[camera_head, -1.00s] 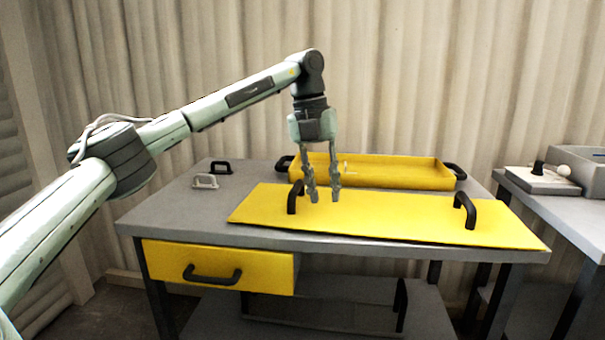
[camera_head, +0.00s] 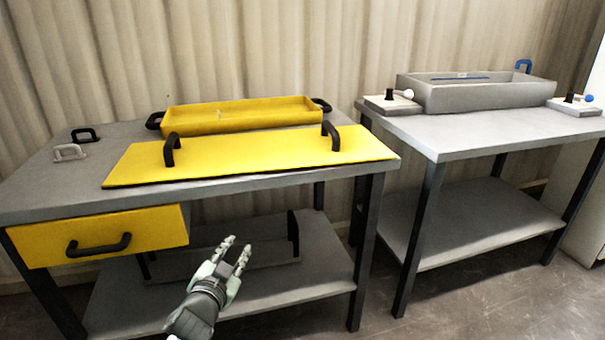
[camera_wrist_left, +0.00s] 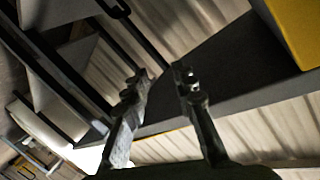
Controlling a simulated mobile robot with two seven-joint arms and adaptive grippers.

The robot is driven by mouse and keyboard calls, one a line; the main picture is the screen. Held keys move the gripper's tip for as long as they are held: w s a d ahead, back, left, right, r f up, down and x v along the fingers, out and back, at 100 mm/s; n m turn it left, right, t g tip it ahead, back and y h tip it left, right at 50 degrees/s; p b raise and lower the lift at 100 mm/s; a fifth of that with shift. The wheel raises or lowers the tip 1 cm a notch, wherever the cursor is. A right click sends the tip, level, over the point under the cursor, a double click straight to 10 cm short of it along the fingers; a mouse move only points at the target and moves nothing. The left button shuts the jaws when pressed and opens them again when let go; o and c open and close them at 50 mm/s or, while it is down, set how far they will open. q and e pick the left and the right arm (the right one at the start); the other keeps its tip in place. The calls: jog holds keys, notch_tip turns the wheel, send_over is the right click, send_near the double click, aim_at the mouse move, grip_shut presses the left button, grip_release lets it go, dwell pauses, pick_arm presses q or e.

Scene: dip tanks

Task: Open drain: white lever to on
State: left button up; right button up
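Two small lever boxes stand on the right-hand grey table. The left box (camera_head: 392,104) has a black post and a lever with a white ball (camera_head: 408,94) pointing right. My left gripper (camera_head: 239,243) is low in front of the yellow-topped table, far from both levers. Its two fingers, also in the left wrist view (camera_wrist_left: 158,82), are apart with nothing between them. My right gripper is not in view.
The left table (camera_head: 50,198) carries a yellow tray (camera_head: 235,125), a yellow lid (camera_head: 250,158) with two black handles, and a yellow drawer (camera_head: 120,236). A grey lid or tray (camera_head: 215,262) lies on its lower shelf. The right table's top (camera_head: 465,138) is clear in front.

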pick_arm(q)
jog(key=shift+o, duration=0.9)
jog(key=s+a+f+n+g+y, duration=0.1)
jog(key=s+a+f+n+g, duration=0.1)
jog(key=s+f, duration=0.5)
jog(key=s+a+f+n+g+y, duration=0.2)
jog(key=s+a+f, duration=0.3)
jog(key=f, duration=0.3)
jog(key=shift+s+a+g, duration=0.4)
jog(key=shift+s+g, duration=0.45)
jog(key=shift+g, duration=0.05)
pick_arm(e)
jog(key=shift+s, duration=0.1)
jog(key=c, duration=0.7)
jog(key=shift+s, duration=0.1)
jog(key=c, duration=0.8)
pick_arm(q)
jog(key=s+a+f+n+g, duration=0.1)
jog(key=s+a+f+g, duration=0.1)
jog(key=s, duration=0.8)
jog(key=s+a+f+g, duration=0.2)
jog(key=s+f+g, duration=0.2)
jog(key=s, duration=0.5)
notch_tip(320, 180, down, 3)
jog(key=shift+s+r+n+g, duration=0.15)
jog(key=shift+s+n+g, duration=0.15)
jog(key=shift+s+n, duration=0.1)
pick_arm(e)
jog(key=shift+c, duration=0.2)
